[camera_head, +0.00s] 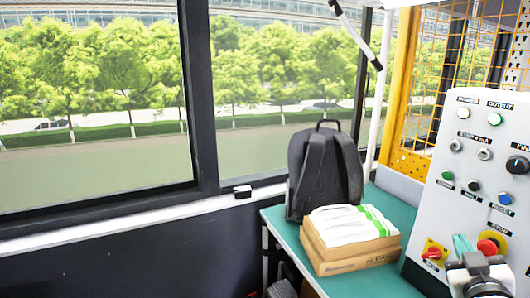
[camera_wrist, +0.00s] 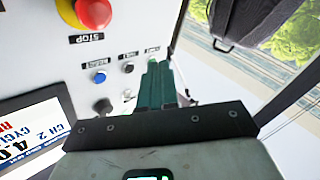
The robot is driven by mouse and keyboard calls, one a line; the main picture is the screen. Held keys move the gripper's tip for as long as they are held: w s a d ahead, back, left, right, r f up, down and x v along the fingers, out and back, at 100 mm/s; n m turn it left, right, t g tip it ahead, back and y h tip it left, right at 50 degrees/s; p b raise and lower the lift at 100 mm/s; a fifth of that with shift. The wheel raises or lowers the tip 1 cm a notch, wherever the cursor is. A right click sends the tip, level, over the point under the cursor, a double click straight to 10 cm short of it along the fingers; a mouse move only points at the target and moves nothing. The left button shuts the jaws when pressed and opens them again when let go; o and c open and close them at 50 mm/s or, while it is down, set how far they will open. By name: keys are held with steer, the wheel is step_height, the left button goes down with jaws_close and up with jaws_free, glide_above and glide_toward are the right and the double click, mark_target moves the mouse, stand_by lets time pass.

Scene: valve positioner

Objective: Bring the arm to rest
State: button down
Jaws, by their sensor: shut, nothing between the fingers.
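My gripper (camera_head: 462,243) is at the lower right of the head view, in front of the white control panel (camera_head: 462,120). Its teal fingers also show in the wrist view (camera_wrist: 160,68), closed together with nothing between them. They point toward the panel's face, near its small buttons. I cannot tell whether the fingertips touch the panel. The red stop button (camera_head: 488,247) is just right of the fingers in the head view, and at the upper left in the wrist view (camera_wrist: 94,12). A red rotary switch (camera_head: 432,254) is left of the fingers.
A teal bench (camera_head: 345,287) carries a dark backpack (camera_head: 325,170) and a cardboard box (camera_head: 350,260) with a white-and-green pack (camera_head: 345,226) on top. A yellow mesh frame (camera_head: 410,100) stands behind the panel. A display (camera_wrist: 35,140) shows at the wrist view's lower left.

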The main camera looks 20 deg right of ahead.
steer(key=s+a+f+g+y, duration=0.3)
steer(key=a+f, duration=0.3)
steer(key=f, duration=0.4)
steer(key=s+a+f+g+y, duration=0.2)
steer(key=a+f+g+y, duration=0.15)
steer(key=a+f, duration=0.5)
steer(key=s+a+f+n+g+y, duration=0.1)
steer(key=s+a+f+g+y, duration=0.1)
steer(key=s+f, duration=0.4)
steer(key=s+a+f+n+g+y, duration=0.1)
steer(key=s+a+f+g, duration=0.4)
steer(key=s, duration=0.6)
steer(key=shift+s+a+f+y, duration=0.25)
steer(key=shift+a+f+y, duration=0.4)
steer(key=shift+a, duration=0.55)
